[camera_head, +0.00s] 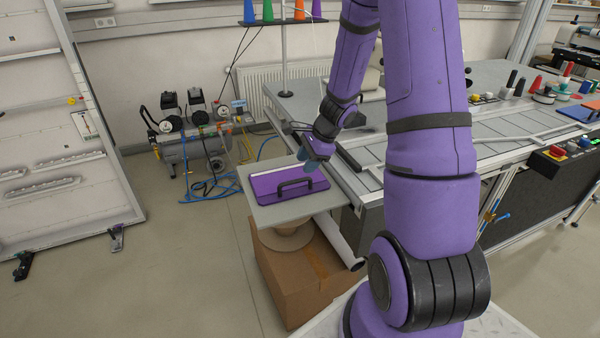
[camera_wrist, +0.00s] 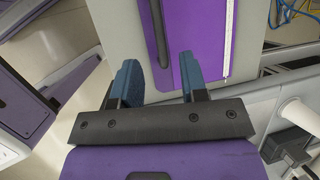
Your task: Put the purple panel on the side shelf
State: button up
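The purple panel (camera_head: 268,193) lies flat on the grey side shelf (camera_head: 275,216), with its black handle (camera_head: 295,184) facing up and a pale strip along its far edge. My gripper (camera_head: 316,166) is at the panel's right end, above the shelf. In the wrist view my gripper's blue fingers (camera_wrist: 161,85) stand apart with nothing held between them. The panel (camera_wrist: 190,30) and the end of its handle (camera_wrist: 154,35) show just beyond the fingertips. I cannot tell the exact height of the fingers above the panel.
A cardboard box (camera_head: 290,270) stands under the shelf. The long workbench (camera_head: 410,150) adjoins the shelf on the right. A compressor (camera_head: 190,150) with hoses stands on the floor behind.

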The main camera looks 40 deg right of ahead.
jog(key=s+a+r+n, duration=0.4)
jog(key=a+r+n, duration=0.1)
jog(key=r, duration=0.5)
jog(key=s+a+r+n, duration=0.4)
jog(key=a+r+n, duration=0.2)
jog(key=r, duration=0.4)
jog(key=s+a+r+n+t+h, duration=0.1)
jog(key=s+r+n, duration=0.3)
jog(key=s, duration=0.4)
jog(key=s+a+r+n+h, duration=0.2)
jog(key=s+a+r+n, duration=0.1)
jog(key=s, duration=0.5)
jog(key=r+n, duration=0.1)
jog(key=n, duration=0.1)
jog(key=shift+a+r+n+t+h, duration=0.3)
jog(key=shift+a+r+n+t, duration=0.05)
jog(key=shift+r+n+t, duration=0.05)
